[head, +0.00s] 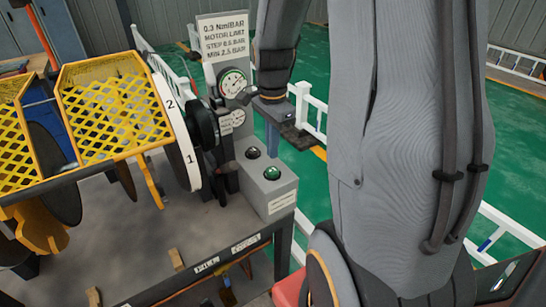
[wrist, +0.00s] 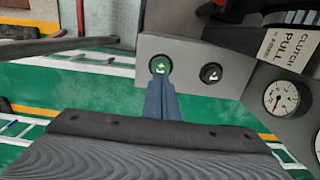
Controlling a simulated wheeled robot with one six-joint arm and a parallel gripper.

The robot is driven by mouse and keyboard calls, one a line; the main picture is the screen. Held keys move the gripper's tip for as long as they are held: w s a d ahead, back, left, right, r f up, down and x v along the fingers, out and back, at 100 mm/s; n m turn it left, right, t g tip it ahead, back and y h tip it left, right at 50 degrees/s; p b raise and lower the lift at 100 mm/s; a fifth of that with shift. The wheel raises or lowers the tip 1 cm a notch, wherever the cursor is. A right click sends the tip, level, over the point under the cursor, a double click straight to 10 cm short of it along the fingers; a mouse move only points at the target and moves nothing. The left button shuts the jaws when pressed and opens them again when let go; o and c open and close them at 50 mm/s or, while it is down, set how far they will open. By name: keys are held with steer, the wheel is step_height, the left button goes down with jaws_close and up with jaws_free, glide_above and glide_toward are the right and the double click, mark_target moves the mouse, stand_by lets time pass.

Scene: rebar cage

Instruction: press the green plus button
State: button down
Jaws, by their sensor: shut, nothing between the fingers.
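The green button (head: 272,173) is on top of a grey control box (head: 283,196) in the head view. It also shows in the wrist view (wrist: 160,64), round with a pale mark. A black button (head: 253,152) is beside it, and it shows in the wrist view (wrist: 211,73) with a white mark. My gripper (wrist: 161,84) is shut and empty, its blue fingers pointing at the green button. In the head view my gripper (head: 272,150) is above the green button, tips down. In the wrist view the tips overlap the button's lower edge; I cannot tell whether they touch it.
A gauge (head: 233,83) and a pressure sign (head: 224,38) stand behind the box. A numbered white disc (head: 178,130) and yellow mesh guards (head: 113,105) are to the left. A "CLUTCH PULL" label (wrist: 287,47) is near the buttons. White railings (head: 310,108) stand on the green floor.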

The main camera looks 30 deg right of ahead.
step_height(320, 180, up, 7)
steer(key=b, duration=0.1)
